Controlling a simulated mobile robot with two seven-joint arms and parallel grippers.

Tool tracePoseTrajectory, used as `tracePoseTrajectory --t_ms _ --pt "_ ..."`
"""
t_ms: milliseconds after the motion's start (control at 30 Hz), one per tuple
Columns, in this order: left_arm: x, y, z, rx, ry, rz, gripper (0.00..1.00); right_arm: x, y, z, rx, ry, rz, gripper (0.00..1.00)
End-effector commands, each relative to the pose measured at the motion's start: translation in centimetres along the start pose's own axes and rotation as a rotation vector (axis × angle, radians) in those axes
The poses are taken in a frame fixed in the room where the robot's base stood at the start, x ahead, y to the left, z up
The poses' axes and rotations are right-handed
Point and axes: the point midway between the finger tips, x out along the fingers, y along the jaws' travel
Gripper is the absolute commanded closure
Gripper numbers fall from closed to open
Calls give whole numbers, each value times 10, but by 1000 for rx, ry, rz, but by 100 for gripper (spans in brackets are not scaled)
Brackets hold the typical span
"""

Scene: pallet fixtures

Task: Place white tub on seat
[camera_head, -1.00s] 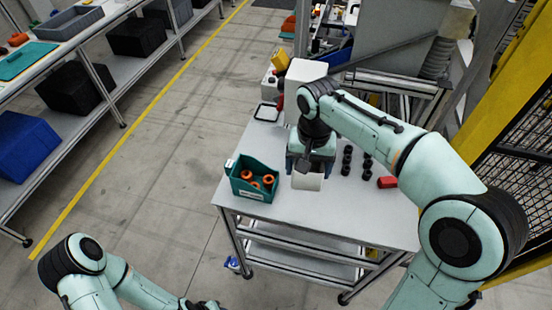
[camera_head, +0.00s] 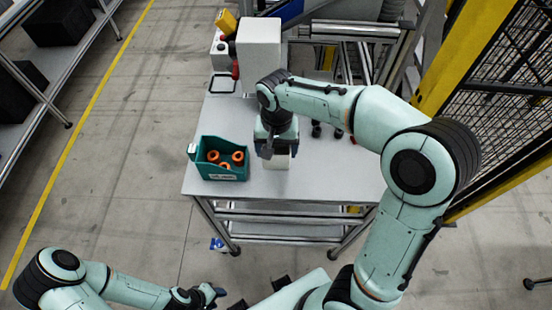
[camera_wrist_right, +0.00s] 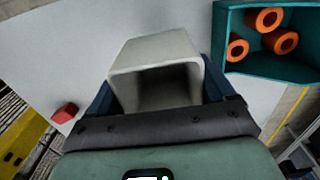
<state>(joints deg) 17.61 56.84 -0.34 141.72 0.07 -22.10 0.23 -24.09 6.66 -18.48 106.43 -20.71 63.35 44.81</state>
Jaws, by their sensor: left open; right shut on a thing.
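The white tub (camera_head: 277,162) is in my right gripper (camera_head: 276,150), over the table just right of the teal bin. In the right wrist view the tub (camera_wrist_right: 155,58) sits between the two dark blue fingers of the gripper (camera_wrist_right: 158,90), with its hollow side facing the camera. I cannot tell whether the tub touches the table top. My left gripper (camera_head: 212,294) is open and empty, low in the head view, well away from the table. I cannot make out which thing is the seat.
The teal bin (camera_head: 206,172) holds orange ring-shaped parts. A white machine housing (camera_head: 260,50) stands at the table's back, beside a black square frame (camera_head: 222,84). Black parts (camera_head: 316,128) are partly hidden behind my right arm. A red block (camera_wrist_right: 65,112) lies on the table (camera_head: 325,180).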

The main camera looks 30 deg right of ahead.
Motion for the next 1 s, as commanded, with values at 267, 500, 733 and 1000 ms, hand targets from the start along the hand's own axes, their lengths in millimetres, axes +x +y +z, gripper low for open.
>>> tracePoseTrajectory --t_ms 267,500,733,1000 --pt "5 -2 2 -1 -3 -1 57 31 1 0 1 -2 2 48" --pt "8 -4 4 -2 -5 -2 57 53 0 0 1 0 0 48" --pt "8 -4 4 -2 -5 -2 57 52 0 -1 1 1 -1 48" --pt "10 -5 5 -2 -7 -2 57 56 0 0 1 1 0 0"
